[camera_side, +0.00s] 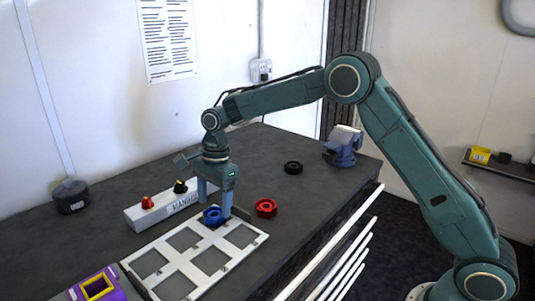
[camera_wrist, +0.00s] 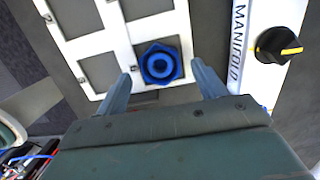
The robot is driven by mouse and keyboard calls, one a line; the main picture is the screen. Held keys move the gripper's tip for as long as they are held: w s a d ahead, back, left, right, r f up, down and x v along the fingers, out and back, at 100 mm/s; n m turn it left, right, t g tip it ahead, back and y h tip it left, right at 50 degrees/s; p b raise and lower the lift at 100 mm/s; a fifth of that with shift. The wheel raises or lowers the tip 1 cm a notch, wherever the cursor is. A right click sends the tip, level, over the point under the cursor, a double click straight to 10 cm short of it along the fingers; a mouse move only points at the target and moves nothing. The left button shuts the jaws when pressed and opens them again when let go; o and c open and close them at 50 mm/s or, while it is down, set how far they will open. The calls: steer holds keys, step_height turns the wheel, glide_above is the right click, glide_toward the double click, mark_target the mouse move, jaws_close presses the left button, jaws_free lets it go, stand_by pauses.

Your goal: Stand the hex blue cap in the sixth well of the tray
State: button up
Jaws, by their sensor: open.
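The hex blue cap (camera_side: 212,216) sits at the back right corner well of the white tray (camera_side: 197,272). In the wrist view the cap (camera_wrist: 160,65) lies flat, ring face up, within the white frame of one well; its exact seating depth cannot be told. My gripper (camera_side: 214,208) is down over it, pointing downward. In the wrist view my gripper (camera_wrist: 162,72) is open, with one finger on each side of the cap and a gap showing at each side. The other tray wells in view look empty.
The white manifold block (camera_side: 178,203) with a red knob (camera_side: 147,203) and a yellow-black knob (camera_side: 180,187) stands close behind the tray. A red hex cap (camera_side: 266,207) and a black ring (camera_side: 293,168) lie to the right. A purple-yellow block (camera_side: 98,287) stands front left.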

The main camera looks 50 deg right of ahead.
step_height(320, 180, up, 10)
steer(key=d, duration=0.1)
steer(key=shift+d, duration=0.25)
steer(key=shift+f, duration=0.1)
stand_by(0.5)
